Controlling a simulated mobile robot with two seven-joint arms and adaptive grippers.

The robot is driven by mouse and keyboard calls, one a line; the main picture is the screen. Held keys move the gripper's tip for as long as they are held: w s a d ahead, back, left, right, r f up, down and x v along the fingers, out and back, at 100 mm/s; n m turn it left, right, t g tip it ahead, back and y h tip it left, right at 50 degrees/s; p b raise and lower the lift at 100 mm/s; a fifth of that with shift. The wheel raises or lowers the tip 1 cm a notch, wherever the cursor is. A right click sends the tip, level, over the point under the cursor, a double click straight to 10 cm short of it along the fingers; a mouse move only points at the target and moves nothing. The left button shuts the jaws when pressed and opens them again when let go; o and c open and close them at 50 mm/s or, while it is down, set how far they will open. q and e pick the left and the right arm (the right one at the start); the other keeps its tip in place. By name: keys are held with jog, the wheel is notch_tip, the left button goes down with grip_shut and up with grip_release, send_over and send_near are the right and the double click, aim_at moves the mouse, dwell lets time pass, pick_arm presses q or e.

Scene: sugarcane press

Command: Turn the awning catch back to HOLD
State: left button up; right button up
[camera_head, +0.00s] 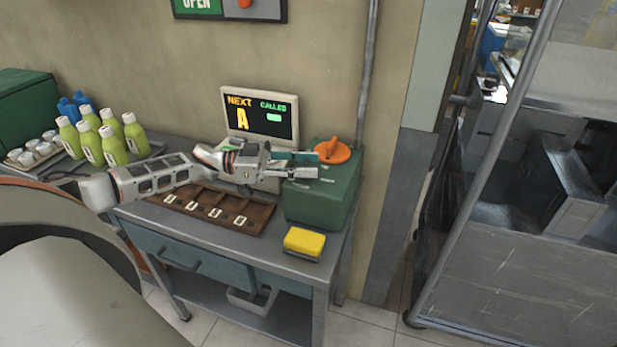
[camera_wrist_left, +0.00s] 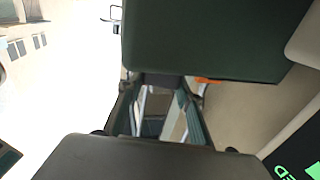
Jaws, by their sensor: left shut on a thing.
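An orange round knob (camera_head: 332,151) with a raised grip sits at the top of a green box (camera_head: 313,205) at the right end of the bench. I take it as the awning catch; no HOLD mark is readable. My left gripper (camera_head: 319,164) reaches in from the left, its fingertips at the knob's near left side. It is shut on the knob, though the contact is not clear. In the left wrist view an orange edge (camera_wrist_left: 207,80) shows beside the fingers, below the green box (camera_wrist_left: 205,38). My right gripper is not in view.
A display (camera_head: 260,116) stands behind my left arm. A brown tray (camera_head: 262,213) and a yellow sponge-like block (camera_head: 304,241) lie on the bench front. Green bottles (camera_head: 112,145) stand at left. A pipe (camera_head: 367,75) runs up the wall behind the green box.

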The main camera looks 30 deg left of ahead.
pick_arm(q)
jog(key=shift+w+f+m+g+h+b, duration=0.15)
jog(key=shift+f+m+g+h+b, duration=0.15)
jog(key=shift+f+m+g+b, duration=0.25)
jog(key=shift+g+b, duration=0.35)
jog(key=shift+b, duration=0.35)
jog(key=shift+m+g+h+b, duration=0.55)
jog(key=shift+g+b, duration=0.25)
jog(key=shift+b, duration=0.2)
jog(key=shift+g+b, duration=0.3)
jog(key=shift+b, duration=0.1)
jog(key=shift+r+m+b, duration=0.15)
jog(key=shift+m+b, duration=0.15)
jog(key=shift+m, duration=0.1)
jog(key=shift+r+g+b, duration=0.15)
jog(key=shift+g+b, duration=0.2)
jog(key=shift+g, duration=0.05)
jog(key=shift+r+m+h, duration=0.2)
jog(key=shift+m+h, duration=0.05)
jog(key=shift+m, duration=0.05)
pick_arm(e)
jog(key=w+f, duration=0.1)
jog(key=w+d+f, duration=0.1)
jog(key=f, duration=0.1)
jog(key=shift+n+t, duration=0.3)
